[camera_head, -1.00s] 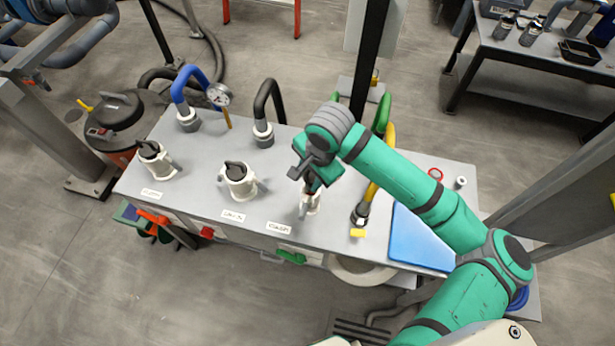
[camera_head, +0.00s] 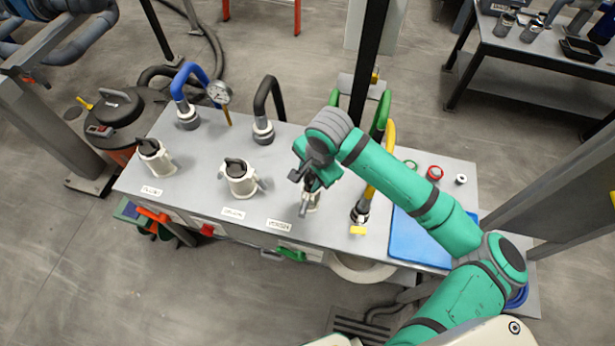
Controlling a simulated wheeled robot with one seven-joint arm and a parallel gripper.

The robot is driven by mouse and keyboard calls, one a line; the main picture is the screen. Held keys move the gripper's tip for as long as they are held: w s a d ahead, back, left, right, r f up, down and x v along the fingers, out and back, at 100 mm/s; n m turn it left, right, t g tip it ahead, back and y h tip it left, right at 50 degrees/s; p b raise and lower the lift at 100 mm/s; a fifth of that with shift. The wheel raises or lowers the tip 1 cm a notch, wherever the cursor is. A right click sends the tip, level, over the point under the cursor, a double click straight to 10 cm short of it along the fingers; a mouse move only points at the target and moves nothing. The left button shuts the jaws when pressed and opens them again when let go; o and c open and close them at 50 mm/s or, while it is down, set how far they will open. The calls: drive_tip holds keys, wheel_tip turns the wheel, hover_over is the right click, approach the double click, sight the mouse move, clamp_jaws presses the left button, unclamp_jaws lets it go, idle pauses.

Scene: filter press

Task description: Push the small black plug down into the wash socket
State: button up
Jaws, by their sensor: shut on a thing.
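My gripper (camera_head: 306,208) points down over the right-hand one of three white sockets in a row on the grey bench. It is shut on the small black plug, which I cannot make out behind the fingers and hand. This white socket (camera_head: 314,203), which I take as the wash socket, is mostly hidden too; only its right side shows. I cannot tell how deep the plug sits. The middle socket (camera_head: 240,186) and the left socket (camera_head: 156,162) each have a black plug in the top.
The grey bench (camera_head: 205,165) carries blue (camera_head: 181,90), black (camera_head: 262,105) and yellow (camera_head: 376,175) bent pipes behind and beside the sockets. A blue mat (camera_head: 415,240), a red ring (camera_head: 435,173) and a small white part (camera_head: 461,180) lie at right, near my arm.

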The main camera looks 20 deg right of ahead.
drive_tip(key=shift+f, duration=0.6)
drive_tip(key=o, duration=1.1)
drive_tip(key=shift+o, duration=0.2)
drive_tip(key=v, duration=1.1)
